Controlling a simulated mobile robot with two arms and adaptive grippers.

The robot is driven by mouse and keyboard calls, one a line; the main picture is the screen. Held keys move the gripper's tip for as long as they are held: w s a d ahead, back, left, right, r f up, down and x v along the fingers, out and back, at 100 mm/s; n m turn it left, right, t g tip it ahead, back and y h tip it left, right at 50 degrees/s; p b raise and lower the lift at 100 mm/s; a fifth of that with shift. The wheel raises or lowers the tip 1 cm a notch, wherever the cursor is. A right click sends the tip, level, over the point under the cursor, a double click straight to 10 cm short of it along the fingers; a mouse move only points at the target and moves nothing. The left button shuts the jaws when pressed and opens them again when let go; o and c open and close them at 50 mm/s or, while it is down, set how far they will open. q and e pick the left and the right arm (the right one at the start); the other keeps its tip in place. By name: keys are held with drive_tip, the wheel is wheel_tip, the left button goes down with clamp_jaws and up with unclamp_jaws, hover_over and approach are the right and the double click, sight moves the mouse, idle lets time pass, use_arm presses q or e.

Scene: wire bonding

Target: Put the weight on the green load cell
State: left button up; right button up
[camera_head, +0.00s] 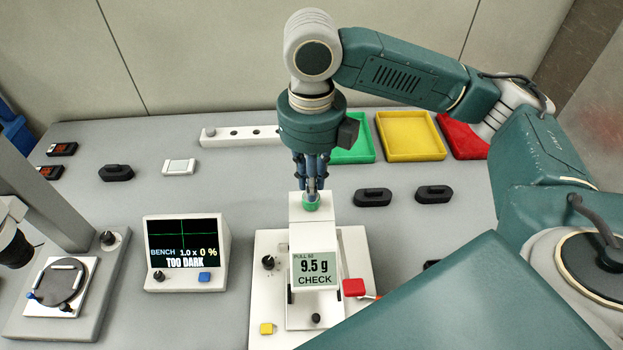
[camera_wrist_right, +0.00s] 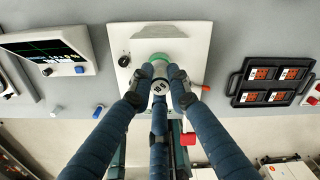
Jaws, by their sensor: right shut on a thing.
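The green load cell (camera_head: 311,204) is a small green disc on top of the white pull tester (camera_head: 309,235) in the head view. My right gripper (camera_head: 312,188) points down right above it, its fingers close together. In the right wrist view the gripper (camera_wrist_right: 160,84) is shut on a small silvery weight (camera_wrist_right: 159,88), which overlaps the green load cell (camera_wrist_right: 166,58). The fingers hide much of the weight, and I cannot tell whether it touches the cell. The tester display (camera_head: 314,265) reads 9.5 g and CHECK. My left gripper is not in view.
A monitor box (camera_head: 186,252) reading TOO DARK stands left of the tester. Green (camera_head: 352,158), yellow (camera_head: 410,155) and red (camera_head: 462,152) trays line the back. A white bar (camera_head: 240,136) and several black holders (camera_head: 372,197) lie around the bench.

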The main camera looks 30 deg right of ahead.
drive_tip(key=shift+f, duration=0.1)
drive_tip(key=o, duration=0.7)
wheel_tip(320, 180, up, 12)
drive_tip(key=shift+r+p, duration=0.15)
drive_tip(key=shift+p, duration=0.2)
drive_tip(key=shift+a, duration=0.1)
idle(0.3)
